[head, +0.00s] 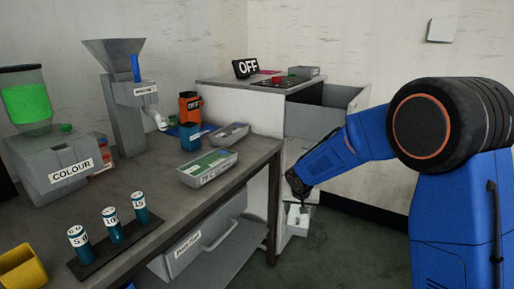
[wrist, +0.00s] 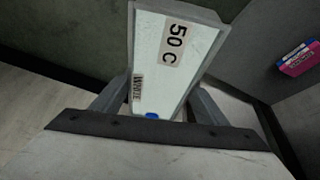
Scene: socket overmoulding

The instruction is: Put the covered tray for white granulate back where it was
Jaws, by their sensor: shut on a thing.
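The white granulate tray (wrist: 172,72) is a grey tray with a pale, flat top and labels reading "50 C" and "WHITE". In the wrist view it lies between my two fingers, and my gripper (wrist: 158,105) is shut on it. A small blue spot shows at its near end. In the head view my gripper (head: 300,194) points down beyond the right end of the workbench, low beside the grey cabinet. A small pale tray (head: 296,217) shows just below it, partly hidden; its details are too small to read.
The workbench (head: 150,180) holds a tray with green content (head: 207,168), a second grey tray (head: 231,134), the COLOUR unit (head: 60,170) and several labelled blue cylinders (head: 112,225). A pink and blue box (wrist: 298,57) shows in the wrist view.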

